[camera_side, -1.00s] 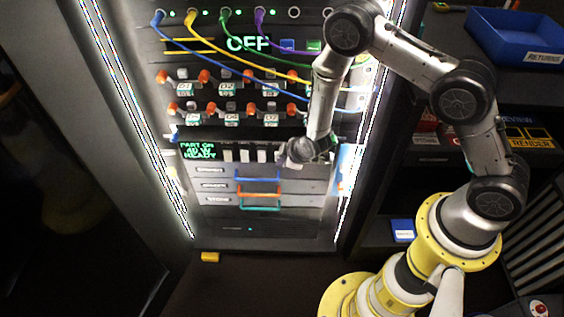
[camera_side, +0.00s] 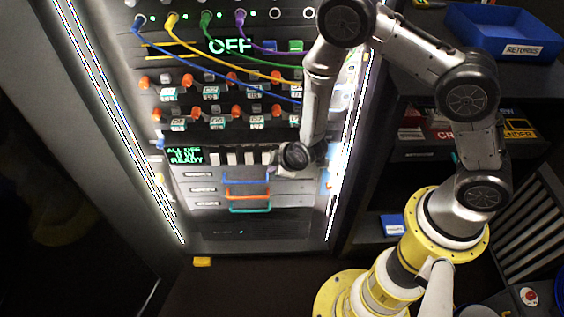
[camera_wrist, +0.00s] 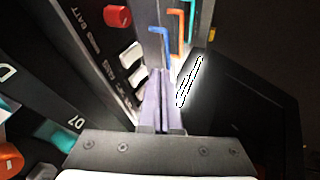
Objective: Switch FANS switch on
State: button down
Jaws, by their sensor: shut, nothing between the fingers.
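A row of white switches (camera_side: 234,158) sits below the knob rows on the rack panel in the side view. The wrist view shows two white switches (camera_wrist: 131,56) close by, with small labels too blurred for me to tell which is FANS. My gripper (camera_wrist: 160,73) is shut and empty, its fingertips close to the panel beside the white switches; contact is unclear. In the side view my gripper (camera_side: 273,171) is at the right end of the row, partly hidden by my wrist. A green display (camera_side: 185,156) left of the row reads ALL OFF and READY.
Blue, orange and teal drawer handles (camera_side: 247,193) project just below the switches. Orange knobs (camera_side: 188,80) and hanging cables (camera_side: 226,64) are above. A red knob (camera_wrist: 117,15) shows in the wrist view. A blue bin (camera_side: 505,32) stands on the right shelf.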

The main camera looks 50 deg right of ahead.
jog(key=v, duration=0.7)
jog(key=shift+a+f, duration=0.15)
jog(key=shift+f, duration=0.65)
jog(key=shift+s, duration=0.1)
dwell(0.3)
